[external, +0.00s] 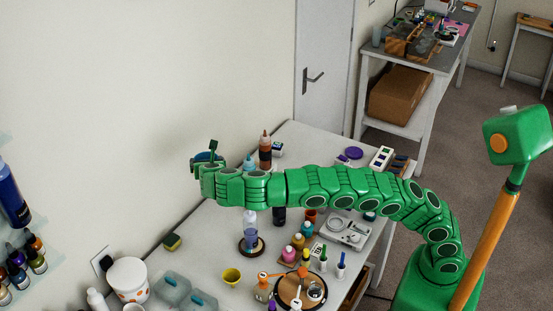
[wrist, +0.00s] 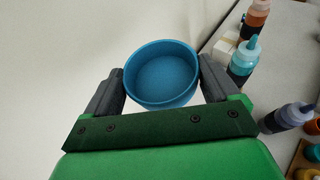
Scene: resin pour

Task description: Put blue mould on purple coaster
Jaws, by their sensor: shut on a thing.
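The blue mould (wrist: 165,66) is a round, empty cup, seen from above in the wrist view. My gripper (wrist: 161,80) is shut on it, with one grey finger on each side. In the external view my gripper (external: 208,160) is held out at the far left end of my arm, above the table's edge near the wall, and only a sliver of blue shows there. A flat purple disc, which looks like the purple coaster (external: 353,153), lies at the far back of the table, well to the right of my gripper. No thing shows on top of it.
Bottles stand near my gripper: an amber one (external: 265,152), a teal one (wrist: 243,60) and a violet one (wrist: 285,118). A scale (external: 347,230), several small bottles and a round wooden board (external: 300,291) crowd the table's middle and front. A tray (external: 381,157) stands right of the purple disc.

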